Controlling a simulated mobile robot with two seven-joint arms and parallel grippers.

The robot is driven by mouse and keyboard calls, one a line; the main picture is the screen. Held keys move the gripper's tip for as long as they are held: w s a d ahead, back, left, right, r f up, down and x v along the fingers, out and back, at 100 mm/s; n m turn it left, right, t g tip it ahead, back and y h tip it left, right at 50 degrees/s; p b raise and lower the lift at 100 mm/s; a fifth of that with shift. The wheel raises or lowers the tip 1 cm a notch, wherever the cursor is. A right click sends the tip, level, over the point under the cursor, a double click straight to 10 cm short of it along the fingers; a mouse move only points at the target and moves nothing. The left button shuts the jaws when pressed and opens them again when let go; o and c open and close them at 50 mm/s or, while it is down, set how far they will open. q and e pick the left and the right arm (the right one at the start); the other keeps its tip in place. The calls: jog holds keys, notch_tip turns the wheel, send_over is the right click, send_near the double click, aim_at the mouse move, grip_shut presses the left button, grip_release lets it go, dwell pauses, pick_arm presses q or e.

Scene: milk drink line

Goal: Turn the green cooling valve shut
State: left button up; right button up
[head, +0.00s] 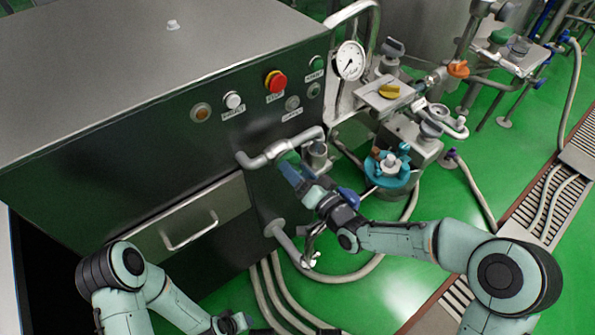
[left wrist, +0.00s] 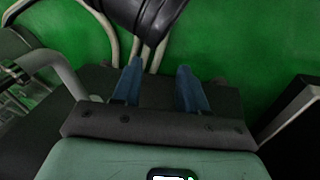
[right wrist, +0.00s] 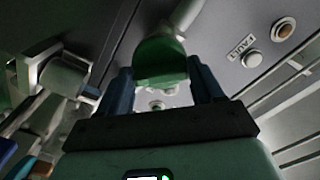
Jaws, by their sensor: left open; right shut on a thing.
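The green cooling valve handle (right wrist: 160,62) sits between the two blue fingers of my right gripper (right wrist: 159,78) in the right wrist view. The gripper is shut on it. In the head view my right gripper (head: 290,170) is at the elbow of the grey pipe (head: 280,148) on the cabinet front, and its fingers mostly hide the handle. My left gripper (left wrist: 158,72) is open and empty in the left wrist view, with its fingers over the green floor and hoses.
The cabinet (head: 110,130) carries a red emergency button (head: 276,81) and a drawer handle (head: 190,232). Hoses (head: 345,277) cross the floor below.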

pick_arm(q)
jog(key=shift+g+h, duration=0.3)
jog(key=shift+g, duration=0.2)
jog(key=shift+s+d+r+p, duration=0.3)
jog(key=shift+s+r+p, duration=0.15)
jog(key=shift+s, duration=0.15)
jog(key=shift+s+d+r+p, duration=0.3)
jog(key=shift+s+d+r, duration=0.1)
jog(key=shift+s, duration=0.25)
jog(key=shift+s+d+r+p, duration=0.25)
jog(key=shift+s+r+p, duration=0.2)
jog(key=shift+s, duration=0.15)
pick_arm(e)
jog(key=shift+m, duration=4.4)
jog(key=o, duration=1)
jog(key=shift+c, duration=0.2)
pick_arm(q)
jog(key=shift+m+g+h, duration=0.3)
jog(key=shift+g, duration=0.4)
jog(key=s+r, duration=0.1)
jog(key=s+d+r+p, duration=0.1)
jog(key=s+r+p, duration=0.1)
jog(key=shift+s+d, duration=0.35)
pick_arm(e)
jog(key=v, duration=1.3)
jog(key=shift+s, duration=0.2)
jog(key=shift+d, duration=0.15)
